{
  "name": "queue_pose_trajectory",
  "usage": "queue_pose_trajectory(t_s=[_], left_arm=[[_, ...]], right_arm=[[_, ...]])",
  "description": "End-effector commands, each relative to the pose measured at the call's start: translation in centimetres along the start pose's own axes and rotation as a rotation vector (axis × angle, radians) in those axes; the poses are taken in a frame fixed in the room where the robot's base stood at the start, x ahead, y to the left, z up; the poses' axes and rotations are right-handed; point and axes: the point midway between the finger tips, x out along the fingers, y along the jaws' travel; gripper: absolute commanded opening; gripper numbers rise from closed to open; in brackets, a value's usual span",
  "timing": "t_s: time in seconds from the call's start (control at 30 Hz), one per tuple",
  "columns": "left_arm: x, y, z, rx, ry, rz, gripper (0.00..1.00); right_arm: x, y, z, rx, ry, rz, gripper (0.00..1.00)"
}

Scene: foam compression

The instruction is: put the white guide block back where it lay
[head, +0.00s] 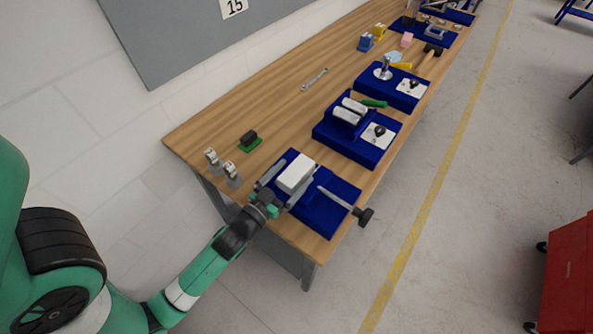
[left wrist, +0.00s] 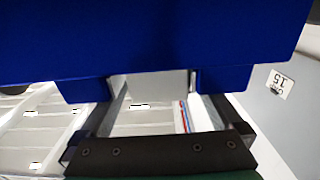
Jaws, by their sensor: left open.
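The white guide block (head: 296,174) is a pale box at the nearest blue fixture (head: 322,216), by the near end of the bench. My left gripper (head: 299,169) reaches in from the left, with one grey finger on each side of the block. The jaws are open; whether a finger touches the block I cannot tell. In the left wrist view the two fingers (left wrist: 155,86) stand apart below the blue fixture's edge (left wrist: 150,40). A pale surface shows between them, and I cannot tell whether it is the block. The block's underside is hidden. My right gripper is not in view.
A rod with a black knob (head: 364,215) sticks out at the fixture's right. Two grey clamp-like parts (head: 222,167) and a green-based dark block (head: 249,141) stand to the left. Another blue fixture (head: 358,146) is behind. Bare wood (head: 285,110) lies around a wrench (head: 315,79).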

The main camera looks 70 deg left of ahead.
Motion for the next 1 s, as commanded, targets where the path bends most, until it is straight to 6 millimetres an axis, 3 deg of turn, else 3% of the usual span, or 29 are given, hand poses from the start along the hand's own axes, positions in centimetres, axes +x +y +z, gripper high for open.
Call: queue_pose_trajectory(t_s=[0.1, 0.67, 0.9, 1.0], left_arm=[[0.0, 0.0, 0.1, 0.000, 0.000, 0.000, 1.00], [-0.1, 0.0, 0.1, 0.001, -0.001, 0.000, 0.00], [-0.1, 0.0, -0.2, 0.000, 0.002, 0.000, 0.00], [-0.1, 0.0, -1.3, 0.000, 0.002, 0.000, 0.00]], right_arm=[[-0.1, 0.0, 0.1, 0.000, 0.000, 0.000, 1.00], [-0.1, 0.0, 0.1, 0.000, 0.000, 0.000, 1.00], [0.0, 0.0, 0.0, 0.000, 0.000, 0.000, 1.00], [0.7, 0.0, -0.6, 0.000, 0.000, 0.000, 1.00]])
